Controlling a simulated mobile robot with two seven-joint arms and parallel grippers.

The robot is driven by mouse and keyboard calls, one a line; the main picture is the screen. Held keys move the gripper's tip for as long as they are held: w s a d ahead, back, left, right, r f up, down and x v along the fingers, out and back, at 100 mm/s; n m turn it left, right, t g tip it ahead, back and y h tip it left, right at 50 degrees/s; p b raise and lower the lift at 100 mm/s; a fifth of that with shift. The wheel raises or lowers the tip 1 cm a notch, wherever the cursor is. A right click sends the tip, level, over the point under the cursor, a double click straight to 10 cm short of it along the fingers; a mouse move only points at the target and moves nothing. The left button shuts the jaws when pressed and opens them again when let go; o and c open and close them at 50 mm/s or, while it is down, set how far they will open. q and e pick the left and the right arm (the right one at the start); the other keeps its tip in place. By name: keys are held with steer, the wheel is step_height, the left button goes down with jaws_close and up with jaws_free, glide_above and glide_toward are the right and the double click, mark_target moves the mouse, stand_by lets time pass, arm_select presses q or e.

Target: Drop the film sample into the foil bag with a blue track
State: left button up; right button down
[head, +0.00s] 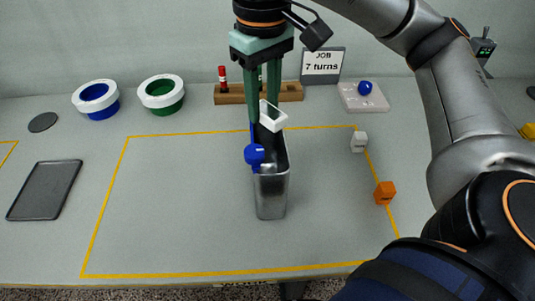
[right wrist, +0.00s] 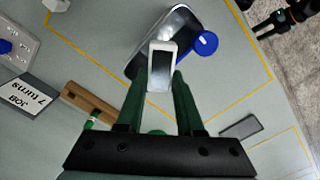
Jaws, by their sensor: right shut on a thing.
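The foil bag (head: 272,195) stands upright on the table, a silver pouch with its dark mouth open at the top. A blue track runs along its rim, with a round blue knob (head: 254,154) at the near left. My right gripper (head: 265,112) points down over the far end of the mouth. It is shut on the film sample (head: 273,116), a small white frame, which also shows over the bag in the right wrist view (right wrist: 162,66). I cannot tell if the sample's lower edge is inside the mouth. My left gripper (right wrist: 262,28) is open and empty at the right wrist view's upper right.
A wooden rack (head: 232,95) with markers and a "7 turns" sign (head: 322,65) stand behind. Blue (head: 96,98) and green (head: 161,93) rings and a dark tray (head: 45,190) lie left. White (head: 358,142) and orange (head: 385,192) blocks are right. The yellow-outlined area is otherwise clear.

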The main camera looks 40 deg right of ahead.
mark_target(264, 106)
steer(key=shift+f+b, duration=1.7)
steer(key=shift+f, duration=0.45)
steer(key=shift+c, duration=2.3)
jaws_free()
steer(key=shift+r, duration=0.1)
step_height(264, 106, up, 5)
steer(key=p, duration=0.5)
steer(key=shift+r, duration=0.1)
steer(key=shift+s, duration=0.1)
